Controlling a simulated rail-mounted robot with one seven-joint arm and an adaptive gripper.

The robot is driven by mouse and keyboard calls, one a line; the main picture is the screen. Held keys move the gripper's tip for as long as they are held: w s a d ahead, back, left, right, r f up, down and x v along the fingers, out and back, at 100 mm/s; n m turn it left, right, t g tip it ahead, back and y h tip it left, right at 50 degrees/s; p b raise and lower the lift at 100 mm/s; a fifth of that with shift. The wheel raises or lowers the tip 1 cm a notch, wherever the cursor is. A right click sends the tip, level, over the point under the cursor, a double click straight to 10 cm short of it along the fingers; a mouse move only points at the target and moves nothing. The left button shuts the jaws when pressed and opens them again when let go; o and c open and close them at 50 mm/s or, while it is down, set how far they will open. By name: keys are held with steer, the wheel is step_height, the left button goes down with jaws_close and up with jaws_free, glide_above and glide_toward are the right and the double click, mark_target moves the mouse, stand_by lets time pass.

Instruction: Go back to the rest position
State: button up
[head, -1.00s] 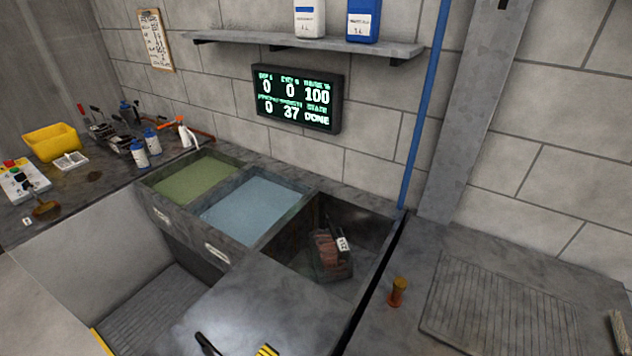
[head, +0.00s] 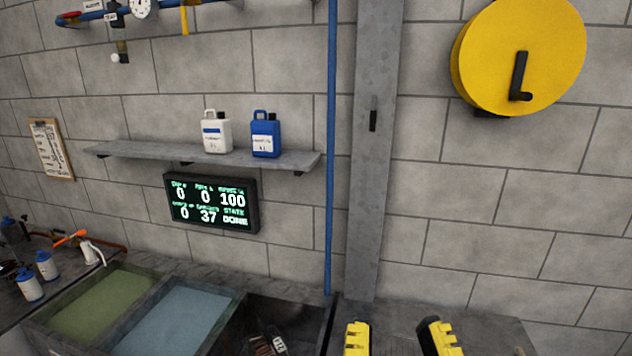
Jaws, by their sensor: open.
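My gripper (head: 398,338) shows at the bottom edge of the head view, right of the middle. Its two yellow-and-black fingers stand apart with nothing between them, so it is open and empty. It is in front of the grey bench on the right, clear of the wall. The rest of my arm is out of the picture.
Sink basins hold green liquid (head: 103,303) and blue liquid (head: 178,322). A dark basin beside them holds a labelled item (head: 268,345), partly cut off. A shelf (head: 180,152), display (head: 212,202), blue pipe (head: 331,150) and yellow disc (head: 520,55) are along the wall.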

step_height(320, 180, up, 32)
steer(key=p, duration=2.8)
steer(key=shift+f+p, duration=0.25)
steer(key=shift+p, duration=0.15)
